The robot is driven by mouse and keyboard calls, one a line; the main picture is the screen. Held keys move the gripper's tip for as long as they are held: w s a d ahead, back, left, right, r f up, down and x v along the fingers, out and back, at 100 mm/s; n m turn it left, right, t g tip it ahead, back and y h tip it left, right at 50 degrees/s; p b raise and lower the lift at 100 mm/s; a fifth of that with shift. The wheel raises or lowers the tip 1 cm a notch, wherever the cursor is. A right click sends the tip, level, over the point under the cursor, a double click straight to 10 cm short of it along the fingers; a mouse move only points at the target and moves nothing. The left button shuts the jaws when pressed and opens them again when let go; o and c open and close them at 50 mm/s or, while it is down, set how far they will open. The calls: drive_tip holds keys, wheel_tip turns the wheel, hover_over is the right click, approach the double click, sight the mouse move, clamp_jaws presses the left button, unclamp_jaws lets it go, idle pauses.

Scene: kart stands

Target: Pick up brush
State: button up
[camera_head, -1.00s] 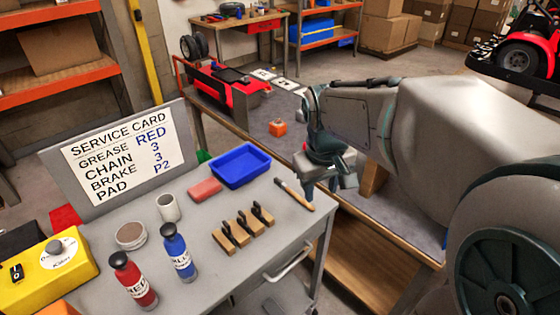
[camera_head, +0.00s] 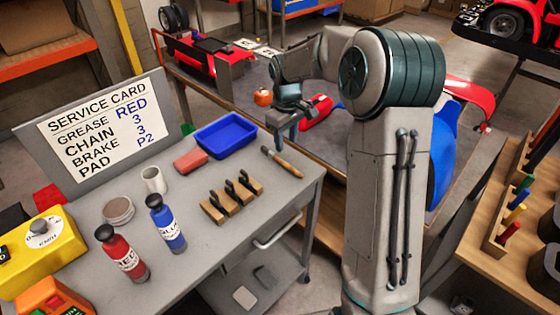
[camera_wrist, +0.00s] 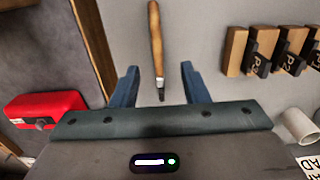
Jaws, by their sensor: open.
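The brush (camera_head: 284,162) lies on the grey cart top near its right edge, wooden handle toward the front right and dark end toward the back left. In the wrist view the brush (camera_wrist: 156,40) runs down the picture, its dark end reaching between the two blue fingers. My gripper (camera_head: 284,138) is open and empty, just beyond the brush's dark end in the head view. It also shows in the wrist view (camera_wrist: 157,69), its fingers apart on either side of the brush. I cannot tell its exact height above the cart.
A blue tray (camera_head: 232,152), a red block (camera_head: 190,161) and several brake pads on wooden blocks (camera_head: 232,200) share the cart. Red (camera_head: 122,254) and blue (camera_head: 166,224) bottles stand at its front. A bench (camera_head: 320,165) with an orange object (camera_head: 263,97) lies behind.

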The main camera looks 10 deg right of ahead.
sight(286, 163)
drive_tip(key=f, duration=0.6)
drive_tip(key=f+p, duration=0.1)
drive_tip(key=f, duration=0.2)
drive_tip(key=shift+w+d+f, duration=0.1)
drive_tip(key=shift+w, duration=0.15)
clamp_jaws()
